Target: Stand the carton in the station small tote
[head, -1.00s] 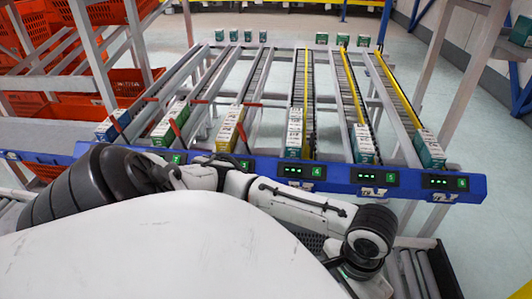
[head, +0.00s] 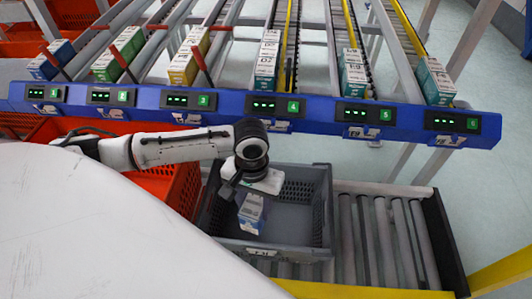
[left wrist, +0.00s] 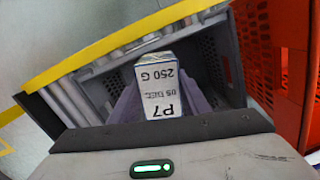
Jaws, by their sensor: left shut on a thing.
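The carton (head: 250,213) is a small white and blue box, roughly upright, in my left gripper (head: 252,196). It shows against the inside of the grey small tote (head: 322,205), toward its left part; I cannot tell whether its base touches the tote floor. In the left wrist view the carton (left wrist: 158,85), printed "P7 250 G", sits between the two fingers of my left gripper (left wrist: 160,108). The grey tote wall (left wrist: 228,62) shows behind it. My right gripper is not in view.
The tote stands on a roller conveyor (head: 375,235), with free rollers to its right. An orange tote (head: 178,185) is close on its left. A blue rail (head: 320,115) with lit displays and lanes of several cartons lies beyond. A yellow bar (head: 345,290) runs in front.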

